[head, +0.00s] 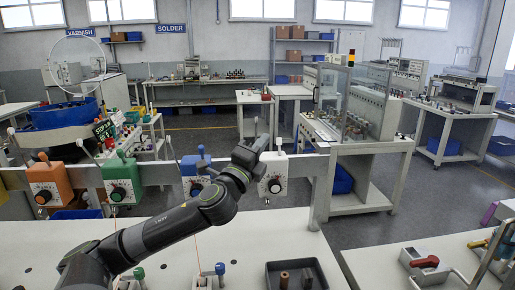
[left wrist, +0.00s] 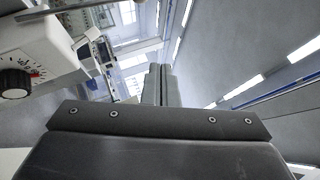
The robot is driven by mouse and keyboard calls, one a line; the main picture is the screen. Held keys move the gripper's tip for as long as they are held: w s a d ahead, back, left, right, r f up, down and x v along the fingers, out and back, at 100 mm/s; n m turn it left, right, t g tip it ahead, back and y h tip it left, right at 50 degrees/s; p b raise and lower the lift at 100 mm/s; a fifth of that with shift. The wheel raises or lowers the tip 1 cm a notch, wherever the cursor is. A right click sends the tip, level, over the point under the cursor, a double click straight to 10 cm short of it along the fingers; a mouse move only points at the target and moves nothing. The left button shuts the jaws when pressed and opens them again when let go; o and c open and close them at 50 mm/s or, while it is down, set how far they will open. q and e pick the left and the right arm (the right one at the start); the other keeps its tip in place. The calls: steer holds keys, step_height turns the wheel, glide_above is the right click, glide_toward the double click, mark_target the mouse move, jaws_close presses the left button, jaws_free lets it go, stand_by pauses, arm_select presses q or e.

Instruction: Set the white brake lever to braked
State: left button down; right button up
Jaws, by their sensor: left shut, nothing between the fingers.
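The white brake box (head: 273,178) with a black dial hangs on the grey rail, rightmost of the row. Its lever (head: 279,143) is a thin stem with a pale knob, rising from the box top; its exact setting is hard to tell. My left gripper (head: 262,143) is just left of this lever in the head view, slightly above the box; I cannot tell whether they touch. In the left wrist view the shut, empty fingers (left wrist: 159,84) point away from the camera, and the white box (left wrist: 30,45) is at upper left. My right gripper is not in view.
Blue (head: 195,180), green (head: 121,179) and orange (head: 48,183) brake boxes with their own levers sit to the left on the same rail (head: 155,173). A dark tray (head: 268,278) with brown spools lies on the near bench. Open floor lies behind the rail.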

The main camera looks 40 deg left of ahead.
arm_select(q)
steer(key=shift+s+d+r, duration=0.1)
steer(key=shift+s+r, duration=0.15)
steer(key=shift+s, duration=0.55)
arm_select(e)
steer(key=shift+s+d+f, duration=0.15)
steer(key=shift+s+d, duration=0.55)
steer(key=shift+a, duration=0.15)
